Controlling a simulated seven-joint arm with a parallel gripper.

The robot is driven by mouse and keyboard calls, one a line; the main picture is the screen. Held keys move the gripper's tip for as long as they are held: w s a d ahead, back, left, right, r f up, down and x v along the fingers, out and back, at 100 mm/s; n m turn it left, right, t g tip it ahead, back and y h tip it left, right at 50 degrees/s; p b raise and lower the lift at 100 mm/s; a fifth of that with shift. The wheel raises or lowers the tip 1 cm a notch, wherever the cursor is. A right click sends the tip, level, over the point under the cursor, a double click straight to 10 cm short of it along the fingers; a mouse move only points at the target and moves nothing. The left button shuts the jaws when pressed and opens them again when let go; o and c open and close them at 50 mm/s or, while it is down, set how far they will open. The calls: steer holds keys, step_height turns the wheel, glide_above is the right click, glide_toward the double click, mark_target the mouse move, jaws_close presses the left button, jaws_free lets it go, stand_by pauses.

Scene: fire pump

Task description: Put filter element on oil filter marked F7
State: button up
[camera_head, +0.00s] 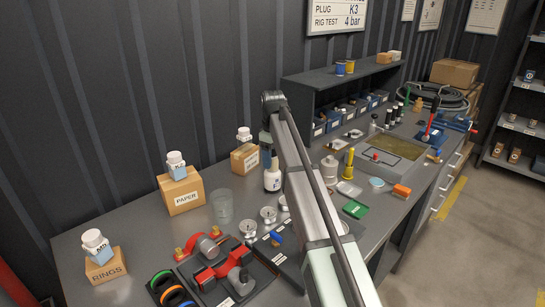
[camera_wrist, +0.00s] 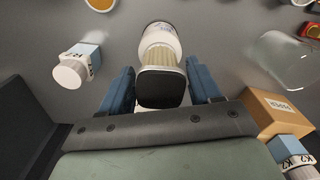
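The filter element (camera_wrist: 160,57) has a pale pleated body and a black squarish end that faces my wrist camera. My gripper (camera_wrist: 160,85) has its two blue fingers against the sides of that end, shut on it. Beyond it, in line with it, is a white round body (camera_wrist: 162,34) with printing I cannot read, probably the oil filter. It matches the white bottle-shaped body (camera_head: 272,179) standing on the bench under my arm in the head view. Whether the element touches it, I cannot tell. My fingers are largely hidden behind my arm in the head view.
A small jar (camera_wrist: 76,64) with a blue label stands left in the wrist view. A PAPER box (camera_head: 181,190) bearing a K2 jar (camera_head: 176,165), a glass beaker (camera_head: 222,207) and gauges (camera_head: 268,214) stand nearby. A RINGS box (camera_head: 105,265) is farther left.

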mark_target(273, 152)
steer(key=shift+o, duration=1.4)
step_height(273, 152, up, 12)
steer(key=shift+r, duration=0.2)
steer(key=shift+d, duration=0.1)
